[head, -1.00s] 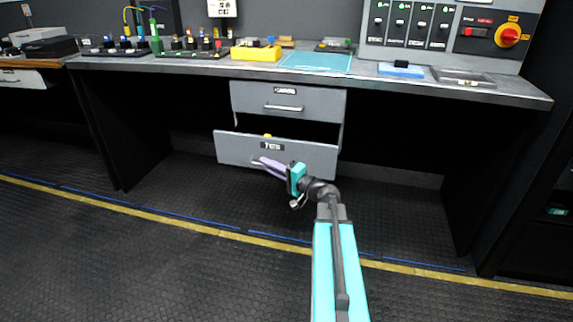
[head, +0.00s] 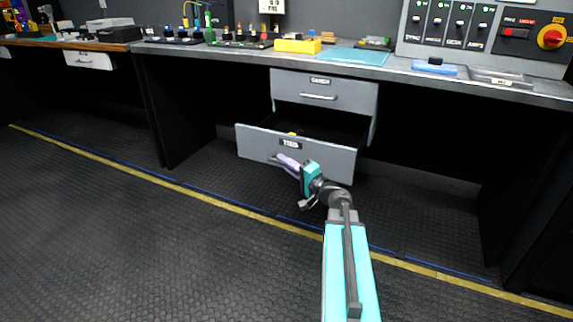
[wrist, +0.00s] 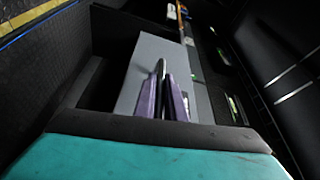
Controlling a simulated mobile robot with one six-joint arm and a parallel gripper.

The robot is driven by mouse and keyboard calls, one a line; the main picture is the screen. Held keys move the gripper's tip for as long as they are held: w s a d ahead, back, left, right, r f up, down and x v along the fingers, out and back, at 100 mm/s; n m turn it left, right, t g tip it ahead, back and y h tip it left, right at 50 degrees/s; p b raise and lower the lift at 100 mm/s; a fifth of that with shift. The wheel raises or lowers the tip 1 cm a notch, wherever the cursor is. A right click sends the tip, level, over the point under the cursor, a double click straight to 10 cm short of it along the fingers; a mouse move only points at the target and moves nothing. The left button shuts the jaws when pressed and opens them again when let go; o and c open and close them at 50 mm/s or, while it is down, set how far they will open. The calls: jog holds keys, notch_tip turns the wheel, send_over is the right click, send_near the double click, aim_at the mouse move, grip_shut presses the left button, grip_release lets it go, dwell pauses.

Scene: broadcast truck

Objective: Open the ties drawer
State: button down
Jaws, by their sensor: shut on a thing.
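The ties drawer (head: 322,160) is the lower grey drawer under the desk, with a label reading TIES on its front. It stands pulled out, and its dark inside shows, with a small yellow thing (head: 292,134) near the front. My gripper (head: 277,159) is at the left part of the drawer front, its purple fingers shut on the drawer's handle (wrist: 161,70). In the wrist view the fingers (wrist: 163,97) lie on either side of the handle bar, against the grey drawer front. Part of the handle is hidden by the fingers.
A closed upper drawer (head: 325,92) with its own handle sits above. The desk top (head: 400,72) bears a yellow tray (head: 298,45), a teal mat (head: 352,56) and a blue item. The dark floor (head: 130,240) in front is clear, with a yellow line across it.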

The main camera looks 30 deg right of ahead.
jog(key=shift+w+a, duration=0.1)
jog(key=shift+a, duration=0.1)
jog(key=c, duration=1.8)
grip_release()
jog(key=shift+d, duration=0.2)
jog(key=shift+s+d+f+p, duration=0.15)
jog(key=shift+s+d+p, duration=0.25)
jog(key=shift+s+p, duration=1.65)
jog(key=shift+s+d+f+p, duration=0.3)
jog(key=shift+s+p, duration=1.1)
jog(key=shift+s, duration=1.1)
jog(key=shift+s+d+f+p, duration=0.1)
jog(key=shift+s+d+p, duration=0.35)
jog(key=shift+s+p, duration=1.6)
jog(key=shift+s+b, duration=0.3)
